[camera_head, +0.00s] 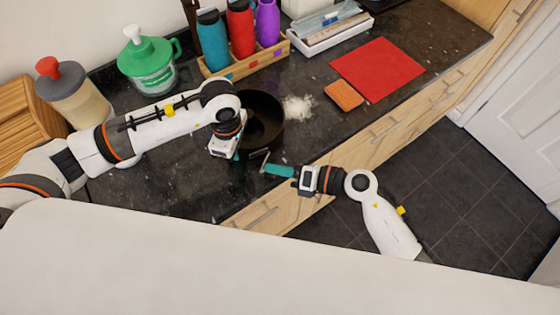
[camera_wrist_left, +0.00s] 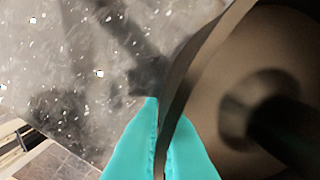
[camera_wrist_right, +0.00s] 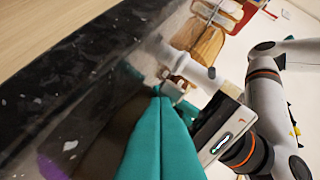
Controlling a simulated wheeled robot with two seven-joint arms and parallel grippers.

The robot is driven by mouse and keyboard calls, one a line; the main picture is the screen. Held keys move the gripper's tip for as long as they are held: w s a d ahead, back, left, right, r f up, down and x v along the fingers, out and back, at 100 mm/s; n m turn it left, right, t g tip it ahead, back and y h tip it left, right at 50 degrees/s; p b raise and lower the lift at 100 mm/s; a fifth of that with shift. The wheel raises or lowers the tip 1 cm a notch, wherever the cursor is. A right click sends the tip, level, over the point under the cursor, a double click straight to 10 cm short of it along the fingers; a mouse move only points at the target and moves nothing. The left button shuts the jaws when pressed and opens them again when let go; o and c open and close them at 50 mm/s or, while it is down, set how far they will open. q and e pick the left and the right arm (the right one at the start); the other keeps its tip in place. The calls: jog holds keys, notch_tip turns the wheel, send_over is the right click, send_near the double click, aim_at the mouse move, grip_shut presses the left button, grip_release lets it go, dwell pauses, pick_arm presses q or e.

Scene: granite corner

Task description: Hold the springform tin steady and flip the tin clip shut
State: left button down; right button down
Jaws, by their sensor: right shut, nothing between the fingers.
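The dark round springform tin (camera_head: 264,112) stands on the granite counter, its near side partly hidden by my left gripper. My left gripper (camera_head: 236,156) reaches down over the tin's near left rim. In the left wrist view its teal fingers (camera_wrist_left: 158,125) sit on both sides of the tin's thin wall (camera_wrist_left: 192,65), shut on it. A thin silvery piece, seemingly the tin clip (camera_head: 264,161), sticks out from the tin's near side. My right gripper (camera_head: 266,168) is shut and empty, with its tip close beside that piece; contact cannot be told. Its closed teal fingers fill the right wrist view (camera_wrist_right: 160,110).
White powder (camera_head: 297,108) lies right of the tin. An orange sponge (camera_head: 344,95) and red mat (camera_head: 378,68) lie farther right. A wooden bottle rack (camera_head: 244,66), a green-lidded jar (camera_head: 150,68) and a grey-lidded jar (camera_head: 75,92) stand behind. The counter's front edge runs under my right gripper.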

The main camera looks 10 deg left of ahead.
pick_arm(q)
jog(key=shift+w, duration=0.1)
pick_arm(e)
jog(key=shift+s+a, duration=0.6)
jog(key=shift+a, duration=0.1)
jog(key=shift+w+d, duration=0.1)
jog(key=shift+w, duration=0.05)
dwell(0.5)
jog(key=shift+w+d, duration=0.4)
jog(key=shift+d, duration=0.15)
jog(key=shift+w+d, duration=0.9)
jog(key=shift+d, duration=0.25)
jog(key=shift+w+d, duration=0.85)
jog(key=shift+d, duration=0.3)
jog(key=shift+w+d, duration=0.75)
jog(key=shift+d, duration=0.3)
jog(key=shift+w+d, duration=0.7)
jog(key=shift+d, duration=0.3)
pick_arm(q)
jog(key=c, duration=2.1)
grip_release()
jog(key=o, duration=0.5)
